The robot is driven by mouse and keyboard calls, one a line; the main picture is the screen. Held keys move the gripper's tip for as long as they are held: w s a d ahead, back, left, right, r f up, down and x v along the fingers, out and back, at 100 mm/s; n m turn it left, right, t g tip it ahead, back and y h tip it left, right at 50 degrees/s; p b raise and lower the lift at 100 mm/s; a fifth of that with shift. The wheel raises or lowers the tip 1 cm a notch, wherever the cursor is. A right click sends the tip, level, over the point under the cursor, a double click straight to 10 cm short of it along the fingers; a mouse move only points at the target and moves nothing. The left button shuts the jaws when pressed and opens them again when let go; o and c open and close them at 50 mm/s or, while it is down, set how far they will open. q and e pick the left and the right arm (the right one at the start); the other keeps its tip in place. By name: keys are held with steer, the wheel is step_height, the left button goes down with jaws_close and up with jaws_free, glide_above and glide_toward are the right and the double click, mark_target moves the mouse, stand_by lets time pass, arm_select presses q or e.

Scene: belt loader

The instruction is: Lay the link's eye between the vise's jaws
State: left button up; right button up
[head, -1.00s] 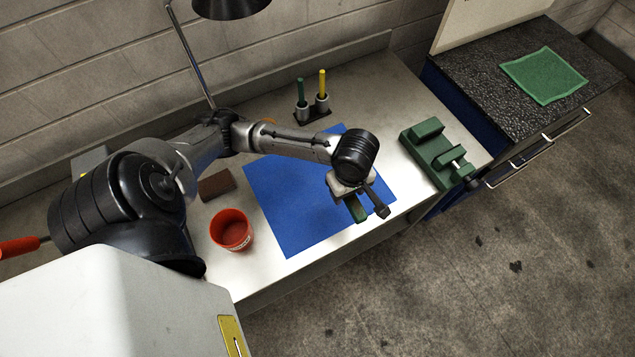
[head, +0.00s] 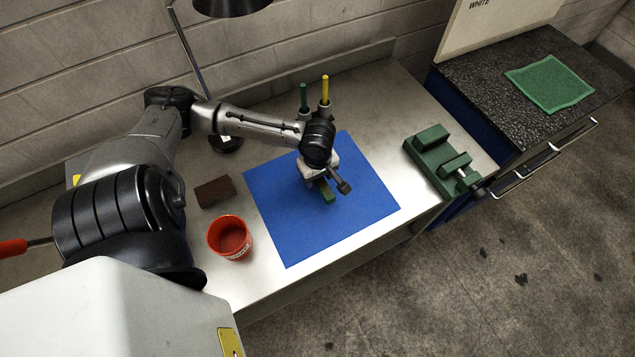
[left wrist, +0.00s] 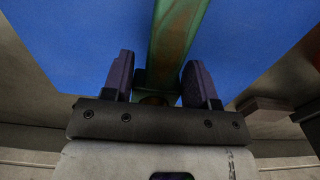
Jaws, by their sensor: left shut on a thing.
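My left gripper (head: 325,181) is over the blue mat, shut on a green bar (head: 328,194), which I take to be the link. In the left wrist view the bar (left wrist: 178,40) runs away from between the two dark fingers (left wrist: 158,82), with a brownish streak along it. Its eye is not clearly visible. The green vise (head: 433,160) stands at the right end of the bench, well apart from the link, with a gap between its blocks. My right gripper is not in view.
The blue mat (head: 280,215) lies mid-bench. A red cup (head: 230,237) and a brown block (head: 214,192) are at its left. A holder with green and yellow handles (head: 325,90) stands behind. A dark-topped cabinet (head: 500,90) with a green cloth (head: 549,83) is beyond the vise.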

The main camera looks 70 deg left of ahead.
mark_target(318, 183)
arm_select(q)
steer(key=shift+f+b, duration=0.45)
steer(key=shift+f, duration=1.5)
steer(key=shift+f, duration=0.1)
steer(key=o, duration=1.3)
steer(key=shift+f, duration=0.1)
step_height(318, 183, up, 11)
steer(key=shift+r+p, duration=0.2)
steer(key=shift+p, duration=0.95)
steer(key=shift+r, duration=0.45)
steer(key=c, duration=0.4)
